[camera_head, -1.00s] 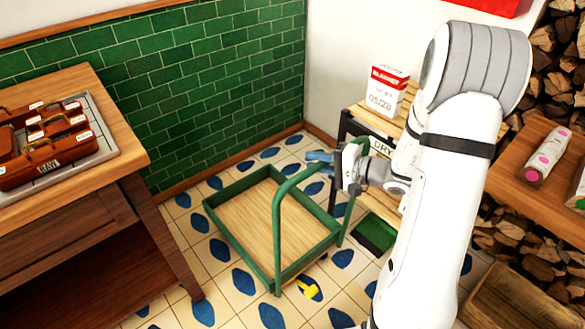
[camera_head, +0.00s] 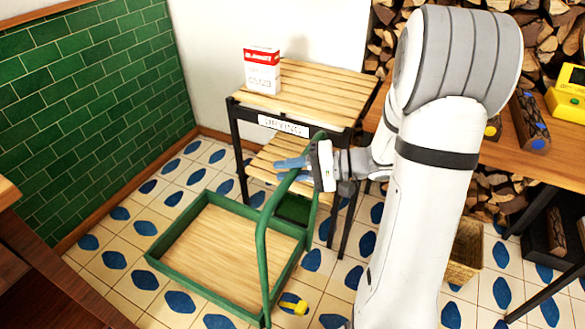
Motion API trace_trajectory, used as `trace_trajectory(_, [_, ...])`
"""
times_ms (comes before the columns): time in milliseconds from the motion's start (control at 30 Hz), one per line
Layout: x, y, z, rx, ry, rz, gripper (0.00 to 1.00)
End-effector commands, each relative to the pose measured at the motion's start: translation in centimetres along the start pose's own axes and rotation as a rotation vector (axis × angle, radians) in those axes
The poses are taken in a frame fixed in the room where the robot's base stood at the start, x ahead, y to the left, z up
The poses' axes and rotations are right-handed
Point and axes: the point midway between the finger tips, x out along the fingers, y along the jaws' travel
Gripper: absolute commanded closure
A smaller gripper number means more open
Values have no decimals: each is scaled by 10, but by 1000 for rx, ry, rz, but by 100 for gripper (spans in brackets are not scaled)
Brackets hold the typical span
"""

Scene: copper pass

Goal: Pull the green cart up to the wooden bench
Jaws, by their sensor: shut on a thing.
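The green cart (camera_head: 152,260) is a low green-framed tray with a wooden floor and a tall looped green handle, standing on the tiled floor. My gripper (camera_head: 290,171) is shut on the top of the cart's handle (camera_head: 262,245), its blue fingers around the bar. The rest of my arm hides part of the right side of the room. A wooden bench-like table (camera_head: 7,193) shows only as a corner at the left edge. Another wooden table (camera_head: 495,150) stands at the right; I cannot tell which is the task's bench.
A slatted rack (camera_head: 340,90) labelled DRYING stands close behind the cart, with a red and white box (camera_head: 262,72) on top. A wicker basket (camera_head: 466,250) is on the floor at the right. Stacked firewood (camera_head: 390,30) lines the back. Open tiles lie left of the cart.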

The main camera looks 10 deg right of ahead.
Motion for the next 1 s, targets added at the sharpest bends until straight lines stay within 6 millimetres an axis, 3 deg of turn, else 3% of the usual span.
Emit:
trace_trajectory(300, [3, 3, 8, 9, -27, 1, 100])
trace_trajectory(333, [3, 3, 9, 9, -27, 1, 80])
trace_trajectory(600, [2, 2, 7, 7, -21, 1, 59])
trace_trajectory(867, [0, 2, 5, 5, -17, 1, 59])
trace_trajectory(1000, [-16, 1, 4, 5, -14, 1, 59])
